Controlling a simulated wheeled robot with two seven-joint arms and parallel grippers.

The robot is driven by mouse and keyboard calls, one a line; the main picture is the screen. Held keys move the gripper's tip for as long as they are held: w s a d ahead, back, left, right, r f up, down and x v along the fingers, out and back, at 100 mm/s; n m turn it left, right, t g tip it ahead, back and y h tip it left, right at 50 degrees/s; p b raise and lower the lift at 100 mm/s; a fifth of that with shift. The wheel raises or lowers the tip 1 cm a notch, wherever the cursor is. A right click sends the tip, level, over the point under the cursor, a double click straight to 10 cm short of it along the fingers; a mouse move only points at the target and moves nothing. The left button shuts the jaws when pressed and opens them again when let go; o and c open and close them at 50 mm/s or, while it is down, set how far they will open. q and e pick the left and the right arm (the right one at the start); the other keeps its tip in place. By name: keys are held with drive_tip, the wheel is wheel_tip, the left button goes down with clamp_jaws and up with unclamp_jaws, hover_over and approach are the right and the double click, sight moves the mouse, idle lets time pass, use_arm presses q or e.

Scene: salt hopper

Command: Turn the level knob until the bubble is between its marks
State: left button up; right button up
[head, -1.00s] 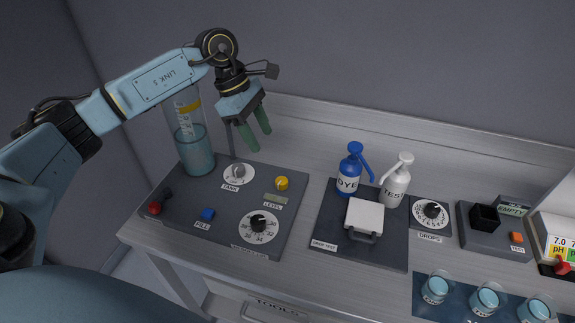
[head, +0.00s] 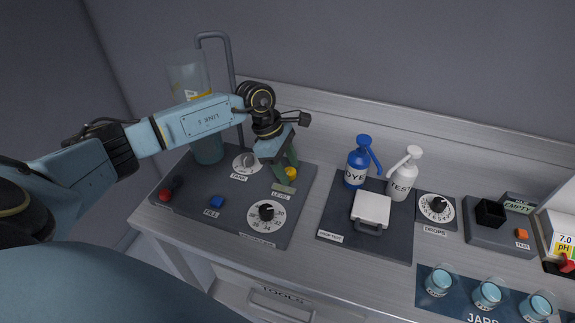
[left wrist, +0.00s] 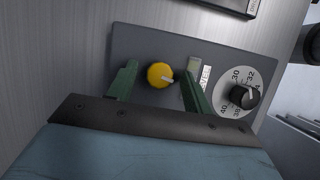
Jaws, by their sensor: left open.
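The yellow level knob (head: 291,173) is on the dark panel beside the LEVEL label; it also shows in the left wrist view (left wrist: 159,75) with a pale pointer line. The level vial (head: 283,188) is a small pale strip next to the knob; in the left wrist view it is partly hidden (left wrist: 194,64). I cannot make out the bubble or its marks. My left gripper (head: 287,172) is open, its green fingers (left wrist: 158,80) on either side of the yellow knob, with gaps visible between fingers and knob. My right gripper is not in view.
The panel (head: 235,218) also holds a white numbered dial (head: 266,212), a TANK knob (head: 247,162), a blue FILL button (head: 217,201) and a red-ended lever (head: 166,193). Blue (head: 358,165) and white (head: 402,177) bottles stand to the right.

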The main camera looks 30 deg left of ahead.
use_arm(q)
drive_tip(key=shift+c, duration=1.2)
drive_tip(key=c, duration=0.7)
drive_tip(key=b, duration=0.1)
drive_tip(key=m+b, duration=0.1)
drive_tip(key=shift+w+f+m+g+b, duration=0.1)
drive_tip(key=shift+f+m+g+b, duration=0.1)
drive_tip(key=shift+m+g+b, duration=0.15)
drive_tip(key=shift+r+m+b, duration=0.15)
drive_tip(key=shift+m+b, duration=0.3)
drive_tip(key=shift+b, duration=0.15)
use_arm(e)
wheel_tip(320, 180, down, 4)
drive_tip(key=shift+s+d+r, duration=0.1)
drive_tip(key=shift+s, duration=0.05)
use_arm(q)
drive_tip(key=o, duration=0.9)
drive_tip(key=shift+o, duration=0.2)
